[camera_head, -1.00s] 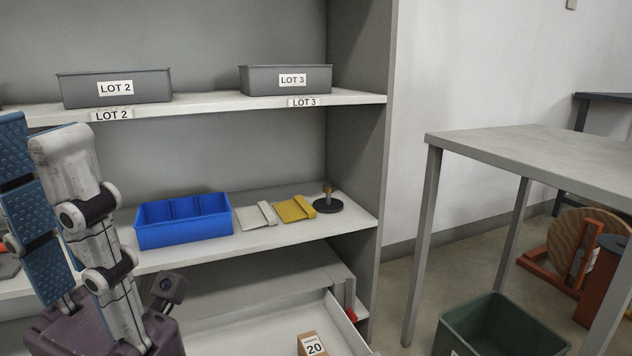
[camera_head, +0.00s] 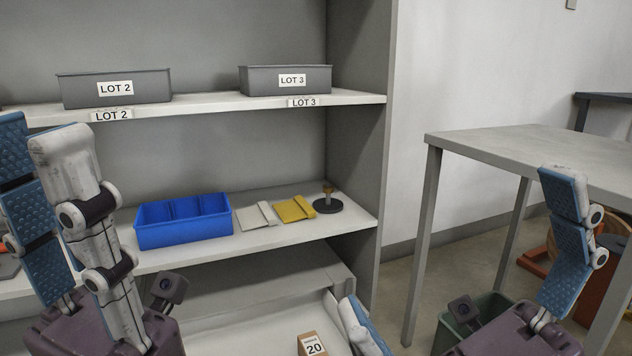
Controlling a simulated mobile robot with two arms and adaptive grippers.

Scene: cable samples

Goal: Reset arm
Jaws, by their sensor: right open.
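My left gripper (camera_head: 38,124) stands upright at the left edge, in front of the shelf. Its two fingers are apart, with one blue pad showing, and nothing is seen between them. My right gripper (camera_head: 456,236) is at the lower right, between the shelf unit and the grey table. Its fingers are spread wide and empty. One finger stands up in front of the table; the other shows only its tip end at the bottom, beside the drawer. The rest of both arms is out of view.
A blue bin (camera_head: 184,232), beige and yellow folded pieces (camera_head: 296,209) and a stamp-like object (camera_head: 328,205) sit on the middle shelf. Grey LOT bins (camera_head: 112,101) stand above. A box marked 20 (camera_head: 308,347) lies in the open drawer. The grey table (camera_head: 500,147) stands right; a green bin (camera_head: 492,302) is behind my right gripper.

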